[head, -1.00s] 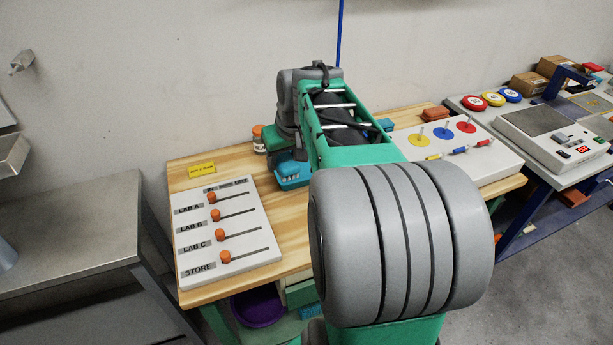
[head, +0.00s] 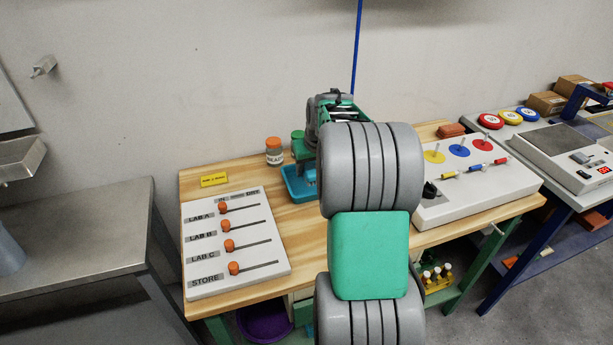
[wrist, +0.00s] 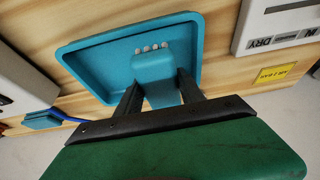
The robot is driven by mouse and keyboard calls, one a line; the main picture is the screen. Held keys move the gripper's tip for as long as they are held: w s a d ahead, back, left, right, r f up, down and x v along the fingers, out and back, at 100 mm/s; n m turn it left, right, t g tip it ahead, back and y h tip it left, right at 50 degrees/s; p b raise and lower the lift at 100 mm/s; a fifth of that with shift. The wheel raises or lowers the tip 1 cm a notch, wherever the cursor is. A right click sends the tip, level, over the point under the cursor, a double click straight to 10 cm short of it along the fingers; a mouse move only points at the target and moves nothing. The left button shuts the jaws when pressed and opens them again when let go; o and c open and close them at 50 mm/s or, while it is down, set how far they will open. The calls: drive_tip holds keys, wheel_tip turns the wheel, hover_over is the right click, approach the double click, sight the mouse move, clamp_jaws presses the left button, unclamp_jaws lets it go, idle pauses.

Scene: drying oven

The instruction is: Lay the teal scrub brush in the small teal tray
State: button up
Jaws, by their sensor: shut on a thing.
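The small teal tray (wrist: 92,62) lies on the wooden bench and fills the upper left of the wrist view. In the head view the tray (head: 293,184) is partly hidden by my arm. The teal scrub brush (wrist: 153,66), with a row of pale bristle tufts at its far end, is between the two dark fingers of my gripper (wrist: 159,82). My gripper is shut on it. The brush overlaps the tray's inside in the wrist view; I cannot tell whether it touches the tray floor. My arm hides most of the gripper in the head view.
A slider board (head: 235,243) with orange knobs lies left of the tray. A jar with an orange lid (head: 274,152) stands behind. A white panel (head: 470,195) with coloured discs is to the right. A blue block (wrist: 40,121) lies beside the tray.

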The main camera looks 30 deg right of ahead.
drive_tip(key=x, duration=0.4)
drive_tip(key=shift+s+a+p, duration=0.2)
drive_tip(key=shift+a+p, duration=0.15)
drive_tip(key=shift+p, duration=0.05)
drive_tip(key=shift+f+b, duration=0.3)
drive_tip(key=shift+f, duration=0.2)
drive_tip(key=o, duration=1.3)
drive_tip(key=shift+s, duration=0.1)
